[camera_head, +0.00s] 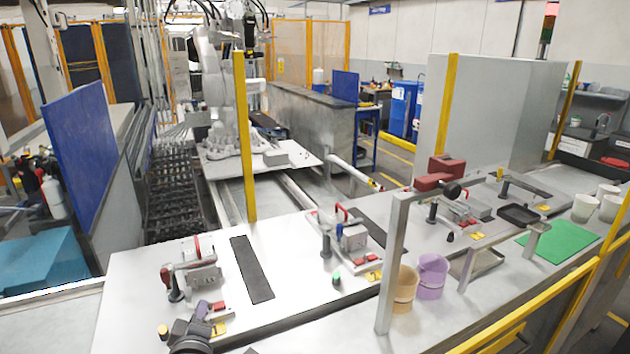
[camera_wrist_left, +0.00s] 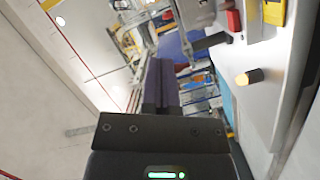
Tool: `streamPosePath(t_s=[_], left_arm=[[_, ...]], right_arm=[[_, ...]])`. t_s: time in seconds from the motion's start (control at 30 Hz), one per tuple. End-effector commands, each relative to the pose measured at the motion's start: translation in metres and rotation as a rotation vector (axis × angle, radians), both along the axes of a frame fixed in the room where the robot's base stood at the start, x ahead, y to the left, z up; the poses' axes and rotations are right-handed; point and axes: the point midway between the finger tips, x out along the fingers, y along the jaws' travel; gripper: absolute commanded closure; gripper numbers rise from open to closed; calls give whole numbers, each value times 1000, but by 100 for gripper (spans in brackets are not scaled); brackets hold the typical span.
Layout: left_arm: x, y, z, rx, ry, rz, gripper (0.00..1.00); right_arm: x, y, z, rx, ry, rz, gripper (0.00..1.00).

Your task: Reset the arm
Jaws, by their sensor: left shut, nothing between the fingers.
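My left gripper (camera_head: 209,311) is at the bottom left of the head view, low over the front left part of the light grey worktable (camera_head: 130,310). In the left wrist view its dark purple fingers (camera_wrist_left: 160,85) are together, with nothing between them. A yellow-orange button (camera_head: 163,331) is to the left of the gripper; a yellow button also shows in the left wrist view (camera_wrist_left: 248,77). My right gripper is in neither view.
A red-handled clamp fixture (camera_head: 192,270) stands behind the gripper, and a similar one (camera_head: 345,235) farther right. A dark strip (camera_head: 252,268) lies between them. A yellow post (camera_head: 244,140) rises at the table's back edge. Beige (camera_head: 405,288) and purple cups (camera_head: 432,275) stand right of a grey upright.

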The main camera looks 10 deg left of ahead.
Motion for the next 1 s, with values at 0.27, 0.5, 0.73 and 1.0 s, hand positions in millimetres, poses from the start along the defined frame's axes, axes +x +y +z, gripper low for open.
streamPosePath(t_s=[0.27, 0.5, 0.73, 1.0], left_arm=[[-127, -97, -59, 579, 666, -660, 100], [-225, -117, -67, 784, 1001, -919, 100], [-285, -120, -86, 862, 1211, -1066, 100], [-282, -121, -198, 848, 1250, -1093, 100]], right_arm=[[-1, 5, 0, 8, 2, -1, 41], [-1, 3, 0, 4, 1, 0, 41], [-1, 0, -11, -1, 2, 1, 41], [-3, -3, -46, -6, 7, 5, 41]])
